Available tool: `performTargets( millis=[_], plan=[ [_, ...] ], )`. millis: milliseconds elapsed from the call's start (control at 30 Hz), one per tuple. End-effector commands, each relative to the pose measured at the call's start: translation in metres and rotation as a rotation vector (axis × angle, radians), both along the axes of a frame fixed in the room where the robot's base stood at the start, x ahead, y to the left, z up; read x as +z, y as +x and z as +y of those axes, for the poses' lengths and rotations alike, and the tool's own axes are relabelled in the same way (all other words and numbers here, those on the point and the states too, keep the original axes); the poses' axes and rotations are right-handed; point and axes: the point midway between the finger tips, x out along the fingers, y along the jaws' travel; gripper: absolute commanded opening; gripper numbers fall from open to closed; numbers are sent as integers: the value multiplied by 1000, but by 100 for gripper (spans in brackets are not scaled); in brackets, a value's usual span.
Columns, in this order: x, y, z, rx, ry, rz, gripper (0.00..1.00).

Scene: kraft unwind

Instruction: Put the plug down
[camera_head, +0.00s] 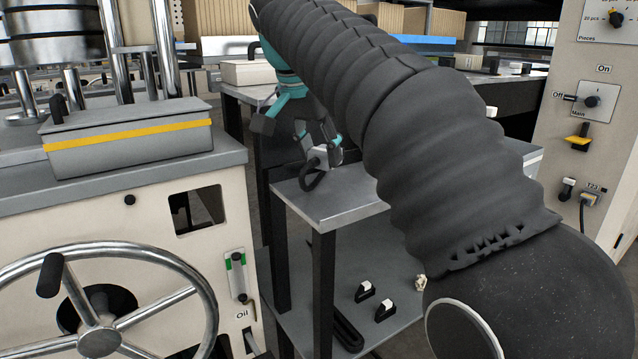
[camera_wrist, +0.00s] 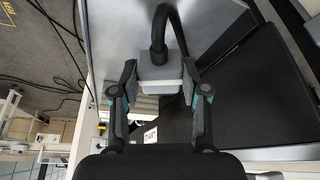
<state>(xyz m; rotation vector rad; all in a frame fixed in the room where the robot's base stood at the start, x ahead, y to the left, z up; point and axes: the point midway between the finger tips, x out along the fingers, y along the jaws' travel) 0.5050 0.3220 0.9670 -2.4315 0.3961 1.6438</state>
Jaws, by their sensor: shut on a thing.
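The plug (camera_head: 322,157) is a light grey block with a short, thick black cable curving from it. My gripper (camera_head: 316,146) is shut on it, above the back left part of a small grey metal table (camera_head: 345,208). In the wrist view the plug (camera_wrist: 160,77) sits between the two fingertips of my gripper (camera_wrist: 160,84), with its cable arching away from me over a grey surface. I cannot tell whether the plug or its cable touches the tabletop.
A lower shelf (camera_head: 385,280) holds small black-and-white items. A machine with a handwheel (camera_head: 100,340) stands at left. A control panel (camera_head: 600,130) with switches stands at right. The small table's front is bare; my arm hides part of its right side.

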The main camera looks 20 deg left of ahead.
Motion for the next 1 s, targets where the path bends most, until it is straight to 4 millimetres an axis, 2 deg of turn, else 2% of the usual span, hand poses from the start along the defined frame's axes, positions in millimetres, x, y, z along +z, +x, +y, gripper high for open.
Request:
performTargets(
  millis=[100, 267, 567, 1000],
  plan=[
    [-7, -5, 6, 2, 0, 0, 0],
    [-13, -5, 6, -1, -1, 0, 0],
    [-50, -7, 9, 4, 2, -1, 0],
    [-52, -9, 12, 10, 0, 0, 0]
  ],
)
